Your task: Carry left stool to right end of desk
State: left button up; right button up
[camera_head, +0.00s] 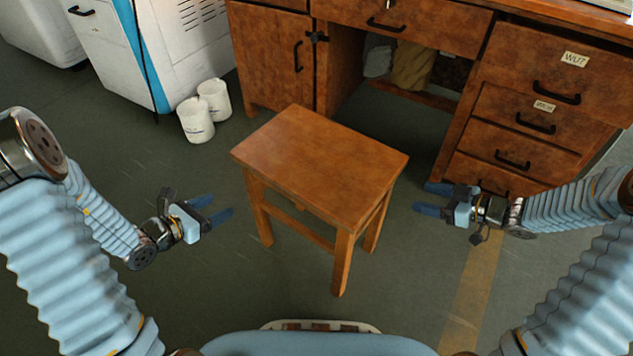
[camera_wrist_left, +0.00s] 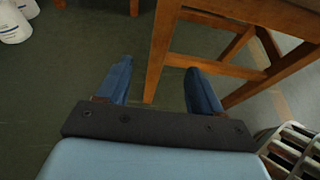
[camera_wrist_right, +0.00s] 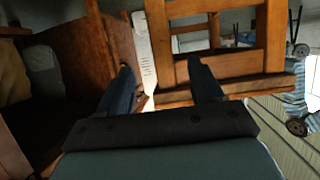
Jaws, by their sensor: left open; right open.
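A wooden stool (camera_head: 322,165) with a square top stands upright on the floor in front of the desk (camera_head: 262,56). My left gripper (camera_head: 218,208) is open and empty to the left of the stool, at leg height and apart from it in the head view. In the left wrist view the stool's legs and rails (camera_wrist_left: 163,50) show just beyond the fingers. My right gripper (camera_head: 428,198) is open and empty to the right of the stool, apart from it. In the right wrist view the stool's frame (camera_wrist_right: 228,85) shows ahead of the fingers.
Two white tubs (camera_head: 196,120) stand on the floor by a white and blue cabinet (camera_head: 170,45) at the back left. The desk's drawers (camera_head: 530,124) are close behind my right gripper. A yellow floor stripe (camera_head: 472,290) runs at the right.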

aim_at(250, 190)
pick_arm(q)
jog(key=x, duration=1.3)
jog(key=shift+w+d+f, duration=0.15)
jog(key=shift+d+f, duration=0.05)
jog(key=shift+d, duration=0.1)
pick_arm(e)
jog(key=x, duration=1.3)
jog(key=shift+w+a, duration=0.2)
jog(key=shift+a, duration=0.15)
pick_arm(q)
jog(key=shift+c, duration=0.3)
pick_arm(e)
jog(key=shift+f, duration=0.1)
jog(key=shift+c, duration=0.3)
pick_arm(q)
grip_shut()
pick_arm(e)
grip_shut()
pick_arm(q)
jog(key=shift+r, duration=0.2)
pick_arm(e)
jog(key=shift+r, duration=0.25)
